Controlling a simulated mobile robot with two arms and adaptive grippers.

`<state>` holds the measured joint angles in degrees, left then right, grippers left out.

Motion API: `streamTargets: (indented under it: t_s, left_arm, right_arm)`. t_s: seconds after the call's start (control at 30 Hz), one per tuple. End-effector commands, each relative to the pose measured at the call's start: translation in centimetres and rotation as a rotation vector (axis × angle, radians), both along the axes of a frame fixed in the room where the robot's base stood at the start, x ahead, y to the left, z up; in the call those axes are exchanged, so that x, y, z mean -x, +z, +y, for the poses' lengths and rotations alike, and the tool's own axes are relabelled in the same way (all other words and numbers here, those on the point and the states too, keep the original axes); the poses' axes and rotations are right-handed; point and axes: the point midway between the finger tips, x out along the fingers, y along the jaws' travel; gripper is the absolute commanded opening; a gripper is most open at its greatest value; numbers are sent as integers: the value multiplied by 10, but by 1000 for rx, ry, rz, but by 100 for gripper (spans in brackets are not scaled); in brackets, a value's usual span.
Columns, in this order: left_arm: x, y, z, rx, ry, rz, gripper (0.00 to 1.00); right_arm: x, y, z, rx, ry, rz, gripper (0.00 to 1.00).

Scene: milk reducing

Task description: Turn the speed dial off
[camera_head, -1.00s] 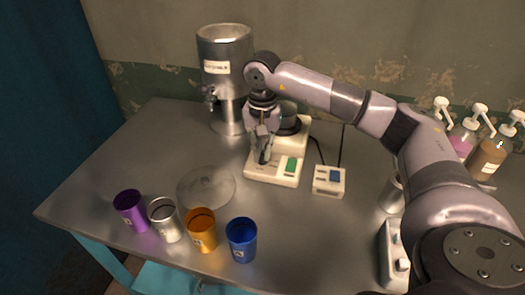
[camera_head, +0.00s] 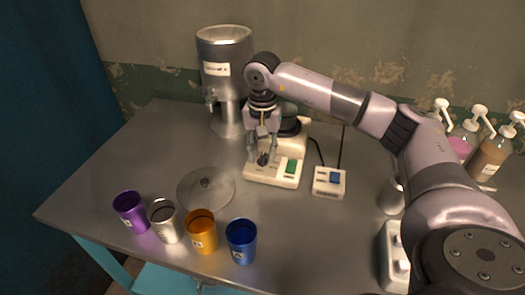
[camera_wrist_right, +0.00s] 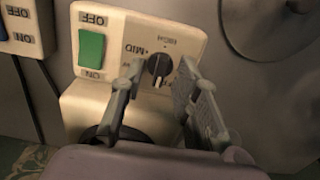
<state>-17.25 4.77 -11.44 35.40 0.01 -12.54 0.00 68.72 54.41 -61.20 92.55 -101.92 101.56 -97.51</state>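The speed dial (camera_wrist_right: 159,66) is a small black knob on the cream machine base (camera_head: 270,178). In the right wrist view its white mark points down the picture, and labels MID and HIGH show around it. Part of the lettering is hidden by a finger. In the head view the dial (camera_head: 263,160) sits left of a green switch (camera_head: 291,166), which also shows in the wrist view (camera_wrist_right: 91,48). My right gripper (camera_head: 262,161) is open, its fingers on either side of the dial with gaps showing in the wrist view (camera_wrist_right: 160,72). My left gripper is not in view.
A blue-switch box (camera_head: 329,181) stands right of the machine. A round clear lid (camera_head: 206,188) lies to its left. Purple (camera_head: 130,211), silver (camera_head: 165,221), orange (camera_head: 201,231) and blue (camera_head: 241,240) cups line the front. A steel tank (camera_head: 224,70) stands behind; pump bottles (camera_head: 490,155) are at right.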

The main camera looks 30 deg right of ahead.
Motion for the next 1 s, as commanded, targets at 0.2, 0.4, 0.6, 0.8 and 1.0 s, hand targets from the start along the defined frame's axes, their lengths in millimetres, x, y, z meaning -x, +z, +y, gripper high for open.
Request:
streamTargets:
  t_s: [0.2, 0.4, 0.6, 0.8, 1.0]
  left_arm:
    - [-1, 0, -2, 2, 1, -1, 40]
    - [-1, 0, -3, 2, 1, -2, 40]
    - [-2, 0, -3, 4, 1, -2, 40]
    - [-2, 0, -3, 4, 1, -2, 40]
    - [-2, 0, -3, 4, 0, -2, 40]
  right_arm:
    - [-1, 32, 0, -1, -1, -6, 29]
    - [-1, 76, 1, -2, 1, -6, 29]
    - [-1, 108, 0, -1, -1, -4, 29]
    - [-1, 118, 0, -1, 0, -2, 29]
    - [0, 118, 0, -1, 0, -1, 29]
